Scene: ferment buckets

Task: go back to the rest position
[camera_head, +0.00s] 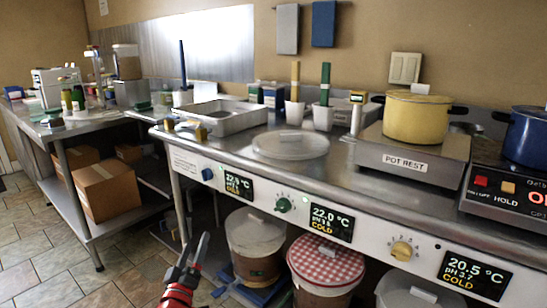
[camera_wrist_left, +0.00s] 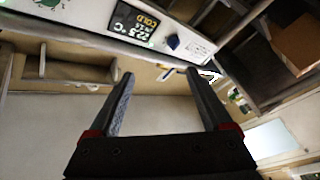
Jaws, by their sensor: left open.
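My left gripper (camera_head: 196,254) is at the bottom of the head view, in front of the counter and below its front panel. It is open and empty. In the left wrist view its two fingers (camera_wrist_left: 160,78) are spread apart with nothing between them. The front panel with a blue knob (camera_wrist_left: 172,42) and a display (camera_wrist_left: 133,22) shows beyond the fingertips. My right gripper is in neither view.
The steel counter (camera_head: 215,150) carries a tray (camera_head: 240,122), a clear lid (camera_head: 291,145) and a yellow pot (camera_head: 416,117) on a POT REST block (camera_head: 412,160). Buckets (camera_head: 254,243) stand below, one with a red checked cover (camera_head: 326,262). Tiled floor (camera_head: 60,255) is open at left.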

